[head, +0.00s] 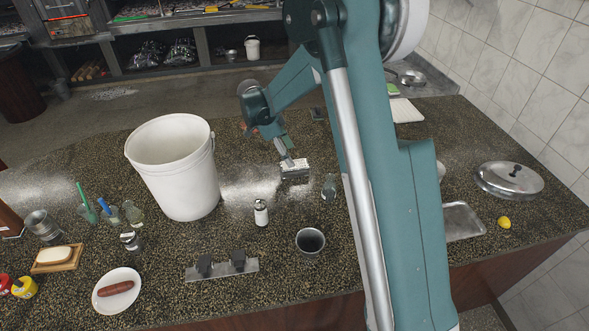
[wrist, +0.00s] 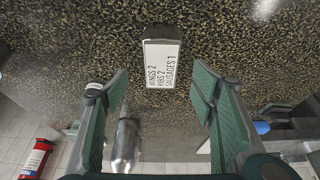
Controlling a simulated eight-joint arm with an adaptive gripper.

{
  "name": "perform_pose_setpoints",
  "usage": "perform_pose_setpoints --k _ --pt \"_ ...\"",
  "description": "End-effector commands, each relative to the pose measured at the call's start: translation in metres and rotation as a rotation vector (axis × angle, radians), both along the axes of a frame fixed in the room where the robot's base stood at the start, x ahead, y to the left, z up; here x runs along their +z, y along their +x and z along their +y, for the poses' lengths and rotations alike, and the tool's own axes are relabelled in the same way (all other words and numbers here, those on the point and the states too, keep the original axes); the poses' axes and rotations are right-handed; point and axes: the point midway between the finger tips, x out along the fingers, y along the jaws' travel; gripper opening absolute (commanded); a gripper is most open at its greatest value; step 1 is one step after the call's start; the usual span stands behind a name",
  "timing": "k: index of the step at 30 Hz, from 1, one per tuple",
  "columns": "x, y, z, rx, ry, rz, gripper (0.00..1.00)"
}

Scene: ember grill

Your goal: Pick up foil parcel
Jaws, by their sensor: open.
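I cannot clearly pick out a foil parcel in either view; my arm hides part of the counter in the head view. My gripper (head: 286,153) is low over the middle of the counter, by a small white-faced order card (head: 294,168). In the wrist view, my gripper (wrist: 161,78) has its two green fingers wide apart with nothing held between them. The order card (wrist: 161,62), printed with wings, ribs and sausages, lies ahead between the fingertips. A shiny grey cylindrical thing (wrist: 126,142) shows beside the left finger; I cannot tell what it is.
On the speckled counter (head: 120,170) a white bucket (head: 177,170) stands left of my gripper. A shaker (head: 261,212), a small glass bottle (head: 329,187) and a metal cup (head: 310,240) stand nearer. A metal tray (head: 463,222) and a lid (head: 509,180) lie right.

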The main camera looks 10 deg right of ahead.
Motion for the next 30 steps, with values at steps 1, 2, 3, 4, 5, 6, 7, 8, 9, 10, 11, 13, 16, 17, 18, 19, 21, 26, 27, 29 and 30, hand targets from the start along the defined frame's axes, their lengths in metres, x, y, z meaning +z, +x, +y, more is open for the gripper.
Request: perform_pose_setpoints --k 1,2,3,4,5,6,7,8,9,10,11,13,16,17,18,19,21,26,27,29,30 --pt "0.0 0.0 0.0 0.0 0.0 0.0 0.57" --pt "0.0 0.0 0.0 0.0 0.0 0.0 0.57" --pt "0.0 0.0 0.0 0.0 0.0 0.0 0.57" --pt "0.0 0.0 0.0 0.0 0.0 0.0 0.57" --pt "-0.001 0.0 0.0 0.0 0.0 0.0 0.57" --pt "-0.002 0.0 -0.001 0.0 0.0 0.0 0.57" --pt "-0.003 0.0 -0.002 0.0 0.0 0.0 0.57" --pt "-0.005 0.0 -0.002 0.0 0.0 0.0 0.57" --pt "-0.008 0.0 -0.004 0.0 0.0 0.0 0.57" --pt "-0.01 0.001 -0.004 0.0 0.0 0.0 0.57" --pt "-0.012 0.001 -0.005 0.0 0.0 0.0 0.57" --pt "-0.018 0.001 -0.008 -0.001 0.0 0.0 0.57" --pt "-0.023 0.0 -0.01 0.0 0.0 0.0 0.57" --pt "-0.023 0.0 -0.01 0.0 0.0 0.0 0.57" --pt "-0.024 0.0 -0.01 0.0 0.0 0.0 0.57" --pt "-0.024 0.0 -0.01 0.0 0.0 0.0 0.57" --pt "-0.024 0.0 -0.01 0.0 0.0 0.0 0.57" --pt "-0.024 0.0 -0.01 0.001 0.0 0.0 0.57" --pt "-0.025 0.0 -0.01 0.0 0.0 0.0 0.57" --pt "-0.026 0.0 -0.011 0.0 0.0 0.0 0.57" --pt "-0.028 0.001 -0.012 0.0 0.0 0.0 0.57"
